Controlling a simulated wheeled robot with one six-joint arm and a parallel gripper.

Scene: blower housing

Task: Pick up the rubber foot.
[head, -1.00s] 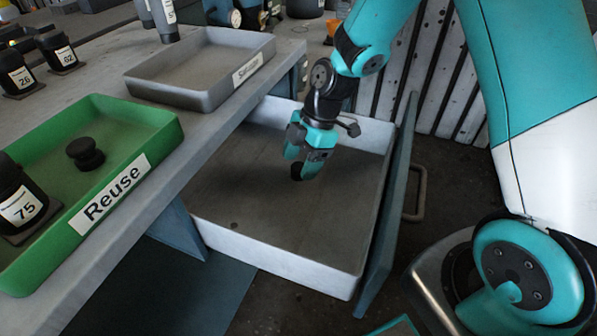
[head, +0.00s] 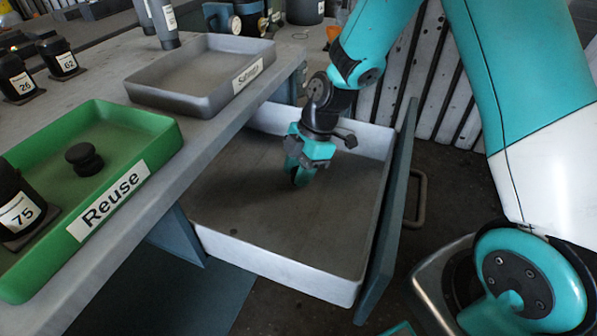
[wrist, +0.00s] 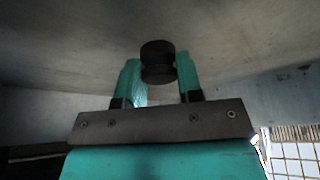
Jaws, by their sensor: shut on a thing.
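The rubber foot (wrist: 158,62) is a short black ribbed cylinder, seen in the wrist view between the two teal fingers. My gripper (wrist: 160,80) is shut on it near the fingertips. In the head view my gripper (head: 301,178) points down inside the open white-walled drawer, over its grey floor. There the foot is mostly hidden by the fingers, and I cannot tell whether it touches the drawer floor.
The drawer (head: 277,270) has raised walls around my gripper and a teal front panel (head: 388,215) at right. On the bench at left are a green Reuse tray (head: 150,135) holding a black knob-like part (head: 84,159), and a grey tray (head: 190,98).

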